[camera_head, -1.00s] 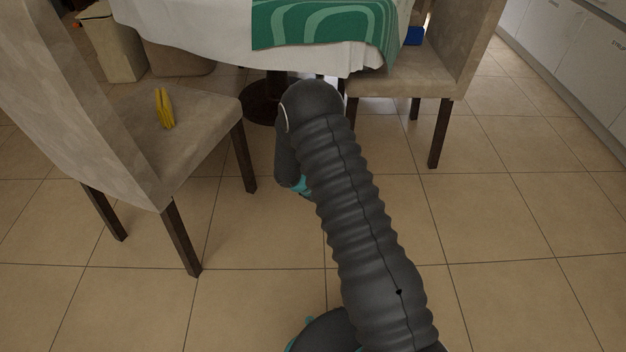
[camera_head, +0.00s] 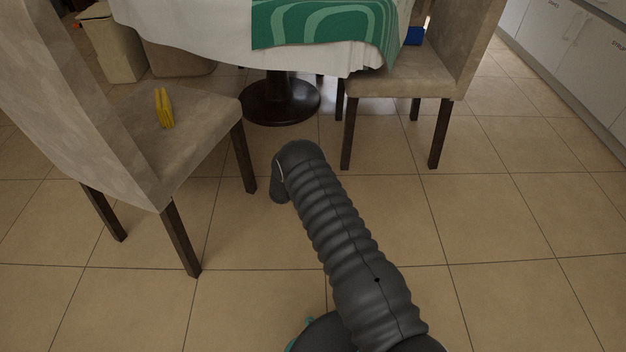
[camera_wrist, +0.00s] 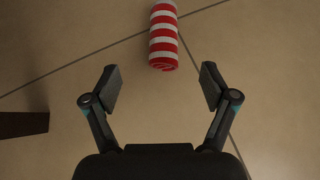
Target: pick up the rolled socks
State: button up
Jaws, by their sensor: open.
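The rolled socks (camera_wrist: 163,36) are a red-and-white striped roll. In the wrist view they lie on the tiled floor at the top middle, just beyond the gap between the fingertips. The top end of the roll reaches the picture's edge. My gripper (camera_wrist: 157,88) is open and empty, its two fingers spread wide on either side below the socks. In the head view neither the socks nor the gripper fingers show; my dark ribbed arm covers that part of the floor.
A beige chair (camera_head: 190,125) with a yellow object (camera_head: 163,108) on its seat stands at left. Another chair (camera_head: 400,85) stands at the table (camera_head: 190,25) behind. A dark chair or table leg (camera_wrist: 22,125) shows at the wrist view's left. Floor at right is clear.

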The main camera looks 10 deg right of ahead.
jog(key=b+x, duration=0.1)
jog(key=x, duration=0.6)
jog(key=shift+w+d+f, duration=0.15)
jog(key=shift+w+f, duration=0.05)
jog(key=shift+f, duration=0.05)
jog(key=shift+b+x, duration=1.2)
jog(key=shift+x, duration=1)
jog(key=shift+w+d+f, duration=0.2)
jog(key=shift+d+f, duration=0.1)
jog(key=shift+f, duration=0.05)
jog(key=c, duration=1.3)
